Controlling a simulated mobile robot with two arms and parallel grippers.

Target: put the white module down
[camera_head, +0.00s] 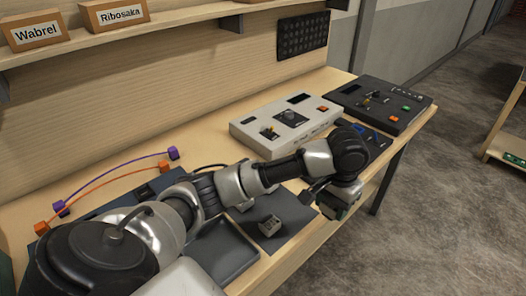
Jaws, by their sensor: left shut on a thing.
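My left gripper (337,200) hangs at the end of my left arm, beyond the front edge of the workbench, right of the dark mat (290,212). It is shut on a small module (336,211), which I take to be the white module; it is mostly hidden by the fingers and wrist, and a greenish part shows at its lower side. The module appears held clear of the bench. My right gripper is not in view.
A white console (285,120) and a black console (380,105) stand on the bench behind the arm. A dark tray (222,252) lies left of the mat. Purple and orange cables (115,170) lie at left. Labelled boxes (115,13) stand on the shelf.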

